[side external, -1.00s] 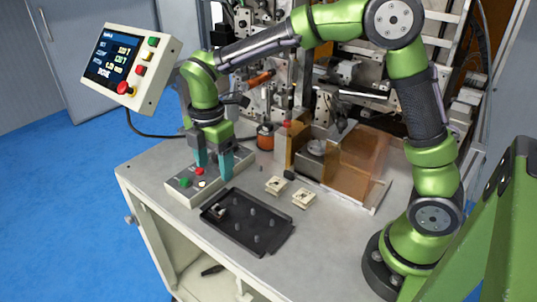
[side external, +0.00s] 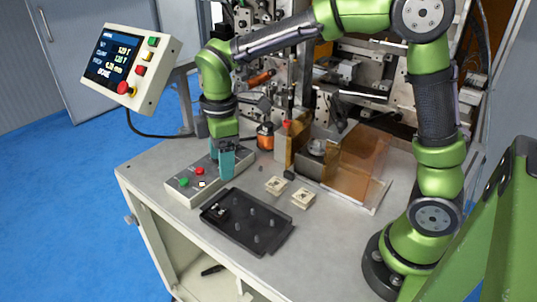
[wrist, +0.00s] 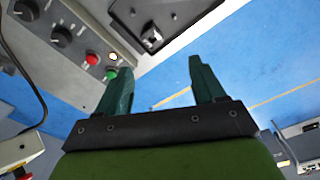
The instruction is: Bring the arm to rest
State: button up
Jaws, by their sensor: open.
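My gripper (side external: 226,174) hangs fingers down, just right of the button box (side external: 178,191) on the bench in the side view. Seen nearly edge-on there, its teal fingers overlap each other. The wrist view shows the two fingers of the gripper (wrist: 158,66) spread apart with nothing between them. The button box has a red button (side external: 200,171), a green button (side external: 184,181) and a pale button (side external: 202,184). The wrist view shows its red button (wrist: 92,60) and green button (wrist: 111,74) near the left finger. Whether the fingers touch the box is unclear.
A black tray (side external: 267,247) with several pegs lies in front of the gripper. Two cream pieces (side external: 276,186) lie right of it. The winder with an amber guard (side external: 357,170) stands behind. A display panel (side external: 151,92) is at the left.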

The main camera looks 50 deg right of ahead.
jog(key=s+d+r+m+t, duration=0.3)
jog(key=s+d+m, duration=0.1)
jog(key=s+m, duration=0.4)
jog(key=s+d+r+m+t+y, duration=0.1)
jog(key=s+d+r+m+t, duration=0.2)
jog(key=s+m, duration=0.4)
jog(key=shift+s+d+r+m+t+y, duration=0.35)
jog(key=shift+d+r+m, duration=0.2)
jog(key=shift+d, duration=0.2)
